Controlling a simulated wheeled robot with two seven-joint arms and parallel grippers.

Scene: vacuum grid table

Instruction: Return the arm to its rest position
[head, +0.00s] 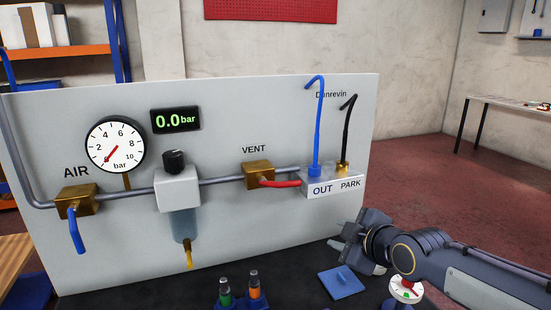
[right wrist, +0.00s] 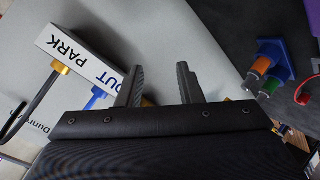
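My right arm (head: 455,268) reaches in from the lower right in the head view. My right gripper (head: 352,245) is in front of the panel's lower right edge, below the OUT/PARK block (head: 333,184). In the right wrist view the two fingers (right wrist: 161,75) stand apart with nothing held between them. The OUT/PARK block also shows there (right wrist: 82,58), beyond the left finger. My left gripper is not in view.
The grey panel (head: 100,255) carries a gauge (head: 116,145), a display (head: 176,120) reading 0.0 bar, a blue AIR handle (head: 77,235) and a red VENT handle (head: 284,184). A blue pad (head: 342,283) and a blue holder with green and orange fittings (head: 240,300) are on the dark table.

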